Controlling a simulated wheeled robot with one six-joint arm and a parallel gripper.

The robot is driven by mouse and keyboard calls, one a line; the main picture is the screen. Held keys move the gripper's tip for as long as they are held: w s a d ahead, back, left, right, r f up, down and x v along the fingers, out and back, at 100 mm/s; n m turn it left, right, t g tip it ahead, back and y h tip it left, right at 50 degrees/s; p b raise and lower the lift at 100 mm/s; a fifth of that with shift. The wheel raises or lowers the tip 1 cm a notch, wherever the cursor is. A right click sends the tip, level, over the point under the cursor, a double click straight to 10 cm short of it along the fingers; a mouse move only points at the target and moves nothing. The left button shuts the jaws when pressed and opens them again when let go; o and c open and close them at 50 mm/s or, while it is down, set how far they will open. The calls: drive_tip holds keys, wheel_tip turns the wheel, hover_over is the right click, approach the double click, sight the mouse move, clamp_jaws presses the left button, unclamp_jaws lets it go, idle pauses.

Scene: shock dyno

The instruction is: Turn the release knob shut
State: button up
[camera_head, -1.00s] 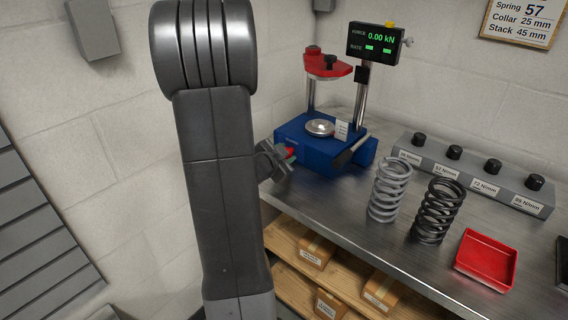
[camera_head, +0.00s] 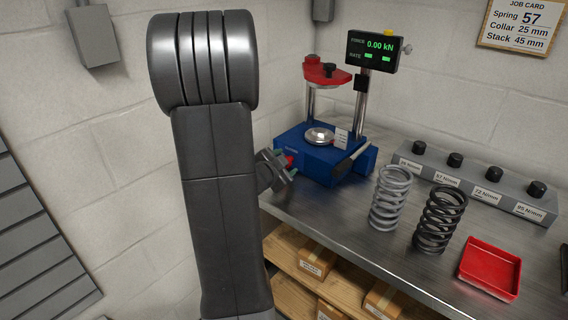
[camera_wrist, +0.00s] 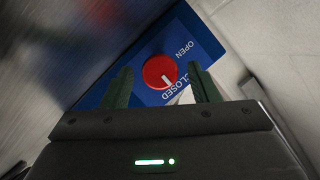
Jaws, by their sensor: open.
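The release knob (camera_wrist: 158,72) is red and round with a white pointer line, on a blue panel of the press base. The panel is lettered OPEN (camera_wrist: 185,48) and CLOSED (camera_wrist: 176,91). The pointer slants down and right, towards the CLOSED lettering. My gripper (camera_wrist: 161,82) is open, its two green fingers on either side of the knob in the wrist view; I cannot tell whether they touch it. In the head view the knob (camera_head: 289,162) is a small red patch at my gripper (camera_head: 285,163), partly hidden by it.
The blue press (camera_head: 318,165) stands on the steel bench with a red upper arm and a display reading 0.00 kN (camera_head: 373,49). A grey spring (camera_head: 390,198), a black spring (camera_head: 440,218) and a red tray (camera_head: 489,268) stand to the right. A wall is close at left.

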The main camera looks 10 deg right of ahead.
drive_tip(key=p+v, duration=0.1)
drive_tip(key=v, duration=1.2)
drive_tip(key=shift+s+a+p, duration=0.25)
drive_tip(key=shift+s+p, duration=0.05)
drive_tip(key=shift+p, duration=0.05)
drive_tip(key=b+x, duration=0.1)
drive_tip(key=x, duration=1.3)
drive_tip(key=shift+r+b, duration=0.1)
drive_tip(key=shift+b, duration=0.25)
drive_tip(key=shift+s+a, duration=0.1)
